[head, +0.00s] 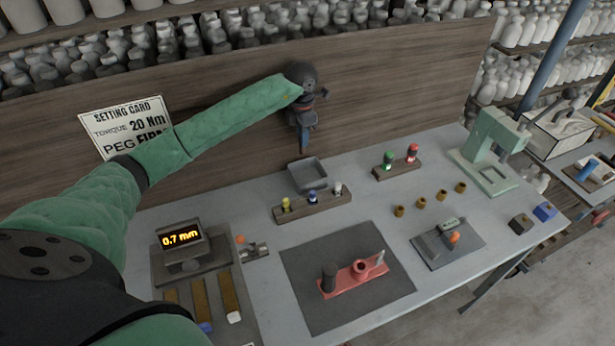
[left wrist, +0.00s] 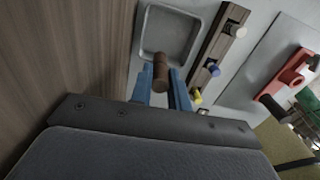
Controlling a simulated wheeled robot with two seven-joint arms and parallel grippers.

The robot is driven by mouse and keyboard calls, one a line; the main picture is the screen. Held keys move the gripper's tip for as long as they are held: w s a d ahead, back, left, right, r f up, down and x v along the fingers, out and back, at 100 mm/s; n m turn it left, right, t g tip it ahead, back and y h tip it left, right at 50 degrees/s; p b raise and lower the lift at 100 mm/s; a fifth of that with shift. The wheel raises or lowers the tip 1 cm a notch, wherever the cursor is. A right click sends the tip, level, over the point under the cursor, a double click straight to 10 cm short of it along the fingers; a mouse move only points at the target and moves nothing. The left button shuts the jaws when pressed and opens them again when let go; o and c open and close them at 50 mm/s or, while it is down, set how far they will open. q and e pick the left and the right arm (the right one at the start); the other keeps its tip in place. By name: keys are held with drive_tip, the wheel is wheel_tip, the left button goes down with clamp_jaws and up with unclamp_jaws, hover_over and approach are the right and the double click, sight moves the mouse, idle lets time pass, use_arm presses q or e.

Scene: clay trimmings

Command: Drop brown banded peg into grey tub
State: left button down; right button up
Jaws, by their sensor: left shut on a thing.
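My left gripper (head: 304,148) points down just above the grey tub (head: 308,173) near the back of the table. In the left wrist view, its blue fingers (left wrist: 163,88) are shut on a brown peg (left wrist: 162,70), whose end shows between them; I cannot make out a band. The grey tub also shows in the left wrist view (left wrist: 146,35), with the peg's end overlapping its near rim in the picture. The visible floor of the tub is empty. In the head view the peg is too small to tell from the fingers. My right gripper is not in view.
A wooden rack (head: 322,205) with yellow, blue and white pegs stands just in front of the tub. Another rack (head: 400,172) holds green and red pegs. A red fixture (head: 352,280) sits on a dark mat. A wooden wall (head: 400,80) rises behind the table.

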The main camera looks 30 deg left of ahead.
sight(303, 153)
use_arm(q)
wheel_tip(303, 153, down, 3)
drive_tip(key=shift+f, duration=0.1)
drive_tip(key=shift+f+b, duration=0.3)
drive_tip(key=shift+f, duration=0.4)
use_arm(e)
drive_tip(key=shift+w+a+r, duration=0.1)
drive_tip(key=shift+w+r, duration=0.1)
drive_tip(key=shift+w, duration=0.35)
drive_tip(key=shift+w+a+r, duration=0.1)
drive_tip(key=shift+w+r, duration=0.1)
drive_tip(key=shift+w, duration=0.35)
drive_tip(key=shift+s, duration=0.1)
use_arm(q)
drive_tip(key=c, duration=1.3)
unclamp_jaws()
drive_tip(key=shift+o, duration=0.2)
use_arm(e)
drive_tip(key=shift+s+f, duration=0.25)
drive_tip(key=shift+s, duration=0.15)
